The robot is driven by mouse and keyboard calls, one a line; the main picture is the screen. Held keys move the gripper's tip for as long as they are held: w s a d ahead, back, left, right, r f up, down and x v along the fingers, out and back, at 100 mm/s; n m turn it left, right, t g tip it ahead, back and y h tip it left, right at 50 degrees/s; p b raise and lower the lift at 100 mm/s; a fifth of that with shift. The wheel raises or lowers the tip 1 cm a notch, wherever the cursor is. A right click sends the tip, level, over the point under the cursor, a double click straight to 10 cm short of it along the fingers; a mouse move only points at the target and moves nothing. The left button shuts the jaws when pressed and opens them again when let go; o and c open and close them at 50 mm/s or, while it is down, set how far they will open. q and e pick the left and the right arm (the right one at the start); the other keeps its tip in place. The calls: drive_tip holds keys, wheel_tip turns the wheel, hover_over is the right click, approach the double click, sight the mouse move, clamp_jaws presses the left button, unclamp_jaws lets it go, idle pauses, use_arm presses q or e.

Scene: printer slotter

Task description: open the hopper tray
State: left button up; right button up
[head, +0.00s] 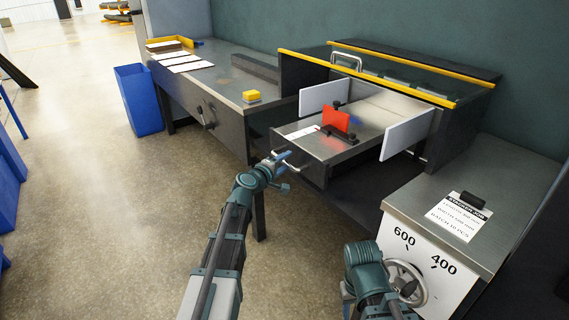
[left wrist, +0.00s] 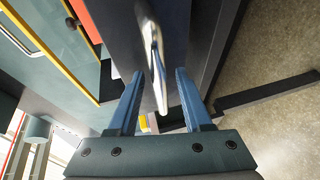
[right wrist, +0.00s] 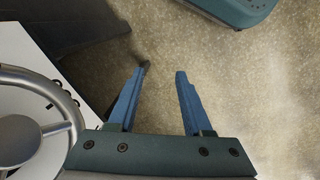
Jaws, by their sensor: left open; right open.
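The hopper tray (head: 330,143) is a grey metal tray with white side walls, sticking out from the dark hopper housing. My left gripper (head: 282,170) is at this handle. In the left wrist view its blue fingers (left wrist: 157,98) are open, with the handle reaching between them. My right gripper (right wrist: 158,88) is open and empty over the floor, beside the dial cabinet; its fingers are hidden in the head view.
A white cabinet (head: 425,265) with a hand wheel (head: 405,283) and 600 and 400 marks stands at the right. A workbench (head: 215,75) with papers and a yellow block (head: 251,96) is at the left. A blue bin (head: 138,100) stands beside it.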

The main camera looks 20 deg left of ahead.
use_arm(q)
drive_tip(key=shift+c, duration=0.3)
clamp_jaws()
idle(1.1)
